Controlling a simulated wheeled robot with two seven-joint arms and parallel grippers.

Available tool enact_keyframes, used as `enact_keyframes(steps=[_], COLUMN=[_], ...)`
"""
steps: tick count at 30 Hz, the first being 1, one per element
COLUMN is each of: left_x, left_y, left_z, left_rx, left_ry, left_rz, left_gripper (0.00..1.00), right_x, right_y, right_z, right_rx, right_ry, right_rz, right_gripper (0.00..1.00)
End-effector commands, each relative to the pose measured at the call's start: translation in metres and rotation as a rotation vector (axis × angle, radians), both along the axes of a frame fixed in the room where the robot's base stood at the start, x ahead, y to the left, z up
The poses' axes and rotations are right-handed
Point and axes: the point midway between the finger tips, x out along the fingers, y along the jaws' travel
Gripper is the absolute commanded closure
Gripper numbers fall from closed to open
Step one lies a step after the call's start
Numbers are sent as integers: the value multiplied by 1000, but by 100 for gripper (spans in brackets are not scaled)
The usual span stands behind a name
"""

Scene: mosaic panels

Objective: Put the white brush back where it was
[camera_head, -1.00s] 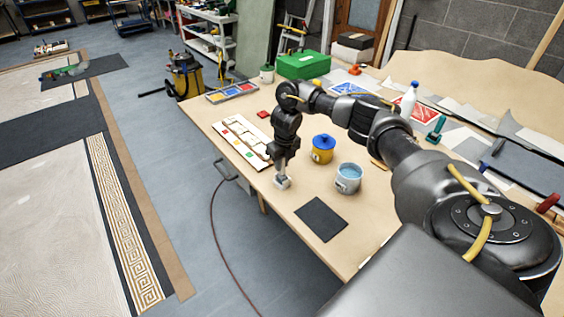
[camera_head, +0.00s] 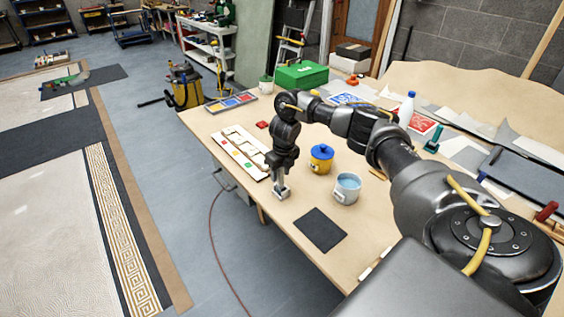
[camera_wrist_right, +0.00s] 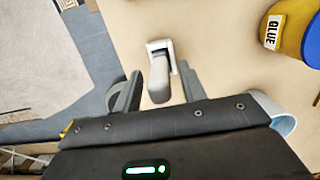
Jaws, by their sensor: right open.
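The white brush (camera_wrist_right: 160,76) is in the right wrist view, on the pale tabletop close to the table's edge. It has a white block at the far end and a greyish rounded part toward me. My right gripper (camera_wrist_right: 159,72) is open, with one finger on each side of the brush and a gap visible on both sides. In the head view the right gripper (camera_head: 279,184) points down at the table's left edge, and the white brush shows small at its tip (camera_head: 281,194). My left gripper is out of view.
A light-blue-topped bucket (camera_head: 346,190) and a yellow glue pot (camera_head: 321,160) with a blue lid stand right of the gripper. A dark square mat (camera_head: 319,230) lies in front. A mosaic panel (camera_head: 239,152) lies behind-left. The floor drops away left of the table edge.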

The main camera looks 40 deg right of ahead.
Motion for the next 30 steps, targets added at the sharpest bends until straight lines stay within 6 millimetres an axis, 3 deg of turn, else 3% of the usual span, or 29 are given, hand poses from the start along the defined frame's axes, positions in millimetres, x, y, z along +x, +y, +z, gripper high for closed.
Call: enact_keyframes(steps=[9,15,21,30], left_x=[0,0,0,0], left_y=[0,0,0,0], left_z=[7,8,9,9], left_rx=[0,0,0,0], left_ry=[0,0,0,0], left_rz=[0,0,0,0], left_gripper=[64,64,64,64], right_x=[-7,-12,-14,-14], right_y=[-1,-1,0,0], right_z=[67,97,111,113], right_rx=[-4,-1,-1,0], right_ry=[-5,-2,0,0], right_rz=[4,2,1,0], right_gripper=[59,59,59,59])
